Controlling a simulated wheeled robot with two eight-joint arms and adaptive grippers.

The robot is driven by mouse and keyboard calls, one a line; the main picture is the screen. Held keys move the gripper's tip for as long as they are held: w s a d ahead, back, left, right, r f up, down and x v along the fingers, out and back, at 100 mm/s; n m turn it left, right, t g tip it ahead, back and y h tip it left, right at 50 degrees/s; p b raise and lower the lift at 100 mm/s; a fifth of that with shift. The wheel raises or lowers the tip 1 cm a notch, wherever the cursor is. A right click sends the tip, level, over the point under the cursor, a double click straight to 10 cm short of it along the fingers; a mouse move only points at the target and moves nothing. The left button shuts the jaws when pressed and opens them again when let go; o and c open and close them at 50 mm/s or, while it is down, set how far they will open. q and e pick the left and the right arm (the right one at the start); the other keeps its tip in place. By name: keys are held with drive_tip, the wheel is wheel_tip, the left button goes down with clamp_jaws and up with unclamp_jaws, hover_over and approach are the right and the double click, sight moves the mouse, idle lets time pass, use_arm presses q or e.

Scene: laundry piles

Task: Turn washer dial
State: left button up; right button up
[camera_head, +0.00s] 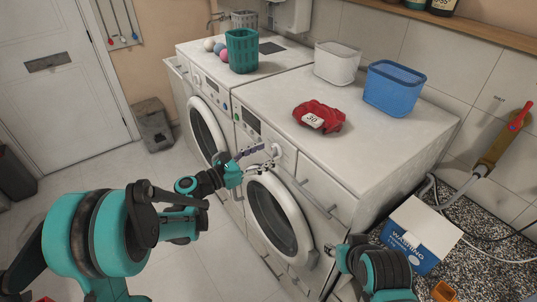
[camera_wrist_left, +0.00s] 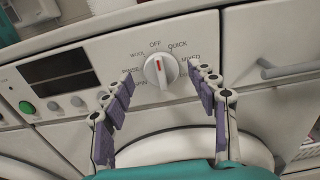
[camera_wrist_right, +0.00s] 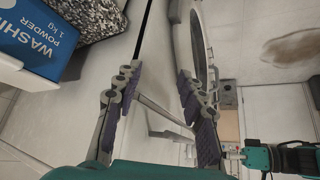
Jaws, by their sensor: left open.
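The washer dial (camera_wrist_left: 161,70) is a round white knob on the front panel, with its red mark pointing up towards OFF. Labels such as WOOL, QUICK and MIXED ring it. In the head view the dial (camera_head: 276,151) is at the right washer's upper front. My left gripper (camera_head: 257,161) is open in front of this panel. In the left wrist view its fingers (camera_wrist_left: 165,88) stand either side of the dial, apart from it. My right gripper (camera_wrist_right: 158,86) is open and empty, low beside the washer's front.
The right washer (camera_head: 385,145) carries a red cloth (camera_head: 319,117), a white basket (camera_head: 337,63) and a blue basket (camera_head: 394,88). Its round door (camera_head: 277,219) is below the panel. A washing powder box (camera_head: 420,235) stands at the right.

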use_arm(q)
drive_tip(key=shift+x, duration=0.85)
drive_tip(key=c, duration=1.1)
